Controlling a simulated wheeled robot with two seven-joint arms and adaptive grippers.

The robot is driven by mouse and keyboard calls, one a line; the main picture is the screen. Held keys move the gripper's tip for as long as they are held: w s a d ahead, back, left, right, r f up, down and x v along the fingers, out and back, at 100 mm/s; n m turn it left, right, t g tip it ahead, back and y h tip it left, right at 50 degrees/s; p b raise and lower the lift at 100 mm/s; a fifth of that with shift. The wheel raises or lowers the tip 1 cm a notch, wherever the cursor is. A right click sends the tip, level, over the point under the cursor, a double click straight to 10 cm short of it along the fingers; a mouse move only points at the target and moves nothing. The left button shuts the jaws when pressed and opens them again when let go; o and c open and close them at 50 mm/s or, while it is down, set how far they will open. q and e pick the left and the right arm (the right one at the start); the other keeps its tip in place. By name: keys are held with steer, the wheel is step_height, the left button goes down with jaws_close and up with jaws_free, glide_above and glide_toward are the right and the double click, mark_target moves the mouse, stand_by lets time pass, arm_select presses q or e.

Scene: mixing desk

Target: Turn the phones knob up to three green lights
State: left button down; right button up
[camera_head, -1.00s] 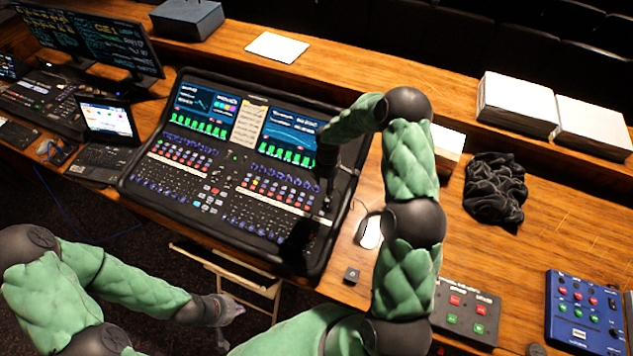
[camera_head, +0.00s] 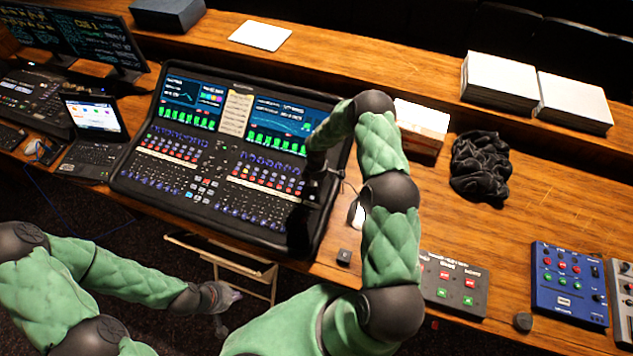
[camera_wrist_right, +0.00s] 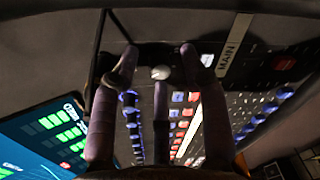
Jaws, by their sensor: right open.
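The mixing desk (camera_head: 215,170) lies on the wooden table in the head view, its screens lit with green bars. My right gripper (camera_head: 308,192) is over the desk's right edge. In the right wrist view a small silver knob (camera_wrist_right: 160,72) sits on the dark panel between the open fingertips of my right gripper (camera_wrist_right: 158,58); I cannot tell whether they touch it. No label on this knob is readable, and no lights show around it. The gripper and arm hide this part of the desk in the head view. My left gripper (camera_head: 222,298) hangs in front of the desk, its jaws unclear.
A laptop (camera_head: 92,135) stands left of the desk. A white mouse (camera_head: 356,213) and a small black block (camera_head: 344,257) lie close to my right arm. A grey button box (camera_head: 452,285) and a blue box (camera_head: 569,283) are further right. A black cloth (camera_head: 480,165) lies behind.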

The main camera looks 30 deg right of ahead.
steer(key=shift+w+f, duration=0.1)
jaws_close()
stand_by(0.8)
steer(key=shift+f+m+b, duration=0.1)
steer(key=shift+m+b, duration=0.5)
steer(key=shift+b, duration=0.35)
steer(key=m+b, duration=0.2)
steer(key=b, duration=0.1)
steer(key=m+b, duration=0.3)
steer(key=b, duration=0.1)
steer(key=m+t+b, duration=0.1)
steer(key=m+b, duration=0.2)
steer(key=b, duration=0.1)
steer(key=shift+s+f, duration=0.1)
steer(key=shift+s, duration=0.15)
steer(key=shift+m+b, duration=1.4)
steer(key=shift+r, duration=0.2)
jaws_free()
